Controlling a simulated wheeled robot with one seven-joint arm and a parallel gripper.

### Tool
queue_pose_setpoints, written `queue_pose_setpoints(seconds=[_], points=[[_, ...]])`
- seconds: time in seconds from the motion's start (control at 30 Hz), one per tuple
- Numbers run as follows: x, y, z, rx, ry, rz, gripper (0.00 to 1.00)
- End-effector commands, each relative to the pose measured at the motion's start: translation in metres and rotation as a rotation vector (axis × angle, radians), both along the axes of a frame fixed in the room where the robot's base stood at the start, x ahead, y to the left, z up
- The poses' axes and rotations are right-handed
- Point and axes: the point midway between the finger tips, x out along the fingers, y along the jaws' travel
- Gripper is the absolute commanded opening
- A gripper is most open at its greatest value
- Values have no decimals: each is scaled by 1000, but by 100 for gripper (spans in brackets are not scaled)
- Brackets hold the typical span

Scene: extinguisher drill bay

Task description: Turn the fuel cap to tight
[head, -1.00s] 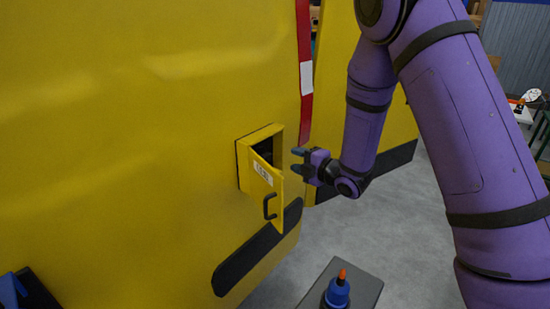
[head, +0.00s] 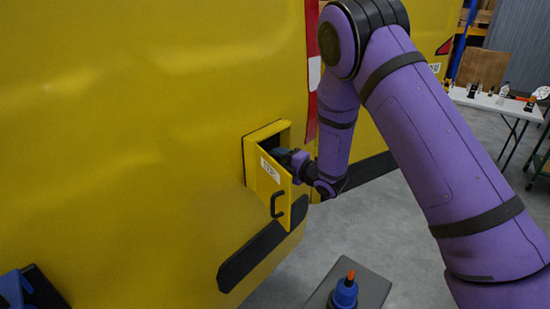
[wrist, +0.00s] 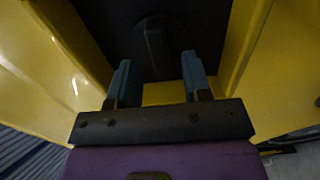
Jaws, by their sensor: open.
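The fuel cap (wrist: 154,38) is a dark, raised knob shape on a dark back wall in the wrist view. It lies just beyond my fingertips, roughly centred between them; whether they touch it I cannot tell. My gripper (wrist: 157,62) is open, with two blue fingers pointing into the recess. In the head view my gripper (head: 281,154) reaches into the yellow filler box (head: 262,131) behind its open door. The cap is hidden there.
The yellow door (head: 268,187) with a black handle hangs open close to my gripper. Yellow walls flank my fingers in the wrist view. A blue bottle with an orange tip (head: 345,292) stands on a grey stand (head: 375,288). A white table (head: 500,103) is far right.

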Motion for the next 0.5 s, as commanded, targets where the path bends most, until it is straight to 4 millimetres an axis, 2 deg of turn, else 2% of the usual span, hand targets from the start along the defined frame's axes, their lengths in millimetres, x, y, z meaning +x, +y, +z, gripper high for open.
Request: queue_pose_setpoints(seconds=[0.2,0.5], points=[[14,14,0,1,-1,1,45],[16,16,0,1,1,0,45]])
